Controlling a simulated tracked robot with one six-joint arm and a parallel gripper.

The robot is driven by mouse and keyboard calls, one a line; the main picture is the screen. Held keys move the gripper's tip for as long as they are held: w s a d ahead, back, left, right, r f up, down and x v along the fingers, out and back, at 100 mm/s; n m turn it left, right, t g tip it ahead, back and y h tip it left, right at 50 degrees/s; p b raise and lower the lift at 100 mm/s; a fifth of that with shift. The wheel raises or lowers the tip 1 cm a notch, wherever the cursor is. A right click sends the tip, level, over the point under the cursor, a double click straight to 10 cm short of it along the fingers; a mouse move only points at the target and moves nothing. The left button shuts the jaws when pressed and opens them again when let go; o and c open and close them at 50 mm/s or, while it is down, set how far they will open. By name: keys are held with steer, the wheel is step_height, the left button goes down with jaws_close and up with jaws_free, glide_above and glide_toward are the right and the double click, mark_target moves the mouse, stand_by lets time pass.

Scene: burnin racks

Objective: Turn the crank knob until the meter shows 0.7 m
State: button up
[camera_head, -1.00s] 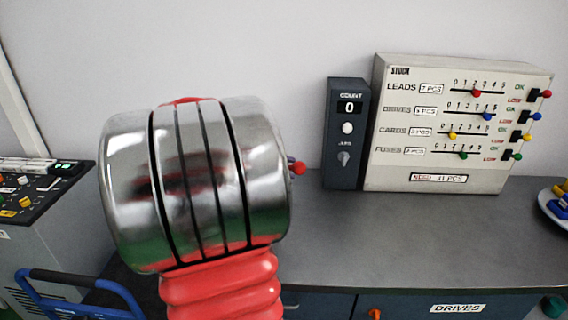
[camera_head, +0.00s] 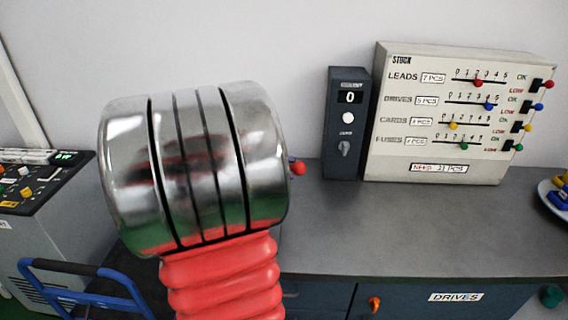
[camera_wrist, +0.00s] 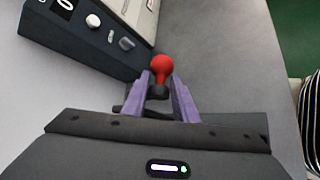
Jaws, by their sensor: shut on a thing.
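The red ball-shaped crank knob (camera_wrist: 162,68) on a dark stem sits between the purple fingers of my gripper (camera_wrist: 160,80) in the wrist view. The fingers are shut on it. In the head view, a red ball (camera_head: 298,168) shows just right of my arm's shiny metal part, which hides my gripper and the rest of the crank. A dark counter box (camera_head: 343,165) stands at the back of the bench; its small display (camera_head: 350,97) reads 0. No display in metres can be made out.
A beige stock panel (camera_head: 440,172) with several coloured sliders stands right of the counter box. The grey bench top (camera_head: 430,235) in front is clear. A plate (camera_head: 548,197) with blue and yellow pieces is at the right edge. A blue handle (camera_head: 80,276) and a control console (camera_head: 45,235) are at left.

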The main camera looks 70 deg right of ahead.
steer(key=shift+s+a+f, duration=0.1)
steer(key=shift+f, duration=0.4)
